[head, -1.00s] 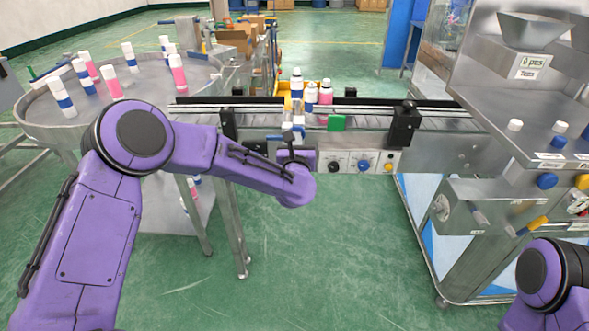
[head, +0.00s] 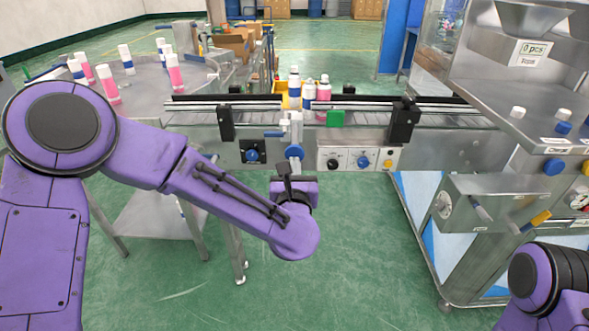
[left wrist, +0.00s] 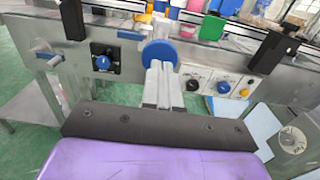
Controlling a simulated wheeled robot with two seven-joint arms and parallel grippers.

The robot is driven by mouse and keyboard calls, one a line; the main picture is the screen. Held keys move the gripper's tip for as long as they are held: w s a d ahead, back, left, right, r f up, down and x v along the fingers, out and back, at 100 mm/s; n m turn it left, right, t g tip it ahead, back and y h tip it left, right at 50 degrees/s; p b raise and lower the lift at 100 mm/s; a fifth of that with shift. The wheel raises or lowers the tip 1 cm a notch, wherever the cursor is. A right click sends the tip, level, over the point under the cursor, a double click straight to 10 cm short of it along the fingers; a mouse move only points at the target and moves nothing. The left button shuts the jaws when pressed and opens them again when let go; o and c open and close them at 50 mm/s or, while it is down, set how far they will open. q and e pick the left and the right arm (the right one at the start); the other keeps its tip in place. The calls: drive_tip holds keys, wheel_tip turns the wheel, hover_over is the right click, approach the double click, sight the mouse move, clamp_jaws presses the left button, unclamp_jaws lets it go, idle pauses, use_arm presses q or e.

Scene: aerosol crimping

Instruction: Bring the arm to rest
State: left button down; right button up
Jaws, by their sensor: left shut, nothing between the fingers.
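My left gripper (head: 292,166) is in front of the conveyor (head: 440,140), below its rail. In the left wrist view the pale grey fingers (left wrist: 161,84) are pressed together with nothing between them. They point toward a round blue knob (left wrist: 160,53) on the conveyor's front, which also shows in the head view (head: 294,151); I cannot tell whether they touch it. My left arm (head: 225,190) reaches in from the left with its elbow bent. Part of my right arm (head: 540,280) shows at the lower right; its gripper is out of view.
Blue-banded and pink bottles (head: 324,92) stand on the conveyor by a green block (head: 335,119). A round table (head: 140,95) with several bottles stands left. A steel machine (head: 500,185) stands right. The green floor (head: 350,270) in front is clear.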

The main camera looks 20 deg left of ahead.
idle(0.3)
use_arm(q)
drive_tip(key=s+a+f+m+g+h, duration=0.25)
drive_tip(key=s+f+m, duration=0.25)
drive_tip(key=f+m, duration=0.65)
drive_tip(key=s+a+f+m+g+h, duration=0.1)
drive_tip(key=s+f+m+g, duration=0.35)
drive_tip(key=f+m, duration=0.75)
drive_tip(key=s+a+f+m+g, duration=0.2)
drive_tip(key=s+a+f+m, duration=0.1)
drive_tip(key=s, duration=0.6)
drive_tip(key=s+a+f+m+g+y, duration=0.1)
drive_tip(key=s+a+f+m+g, duration=0.1)
drive_tip(key=s+a+f, duration=0.3)
drive_tip(key=s+a+f+m+g+y, duration=0.1)
drive_tip(key=s+a+f+m+g, duration=0.2)
drive_tip(key=s+f, duration=0.4)
drive_tip(key=s+a, duration=0.1)
drive_tip(key=s, duration=0.5)
drive_tip(key=shift+m, duration=0.35)
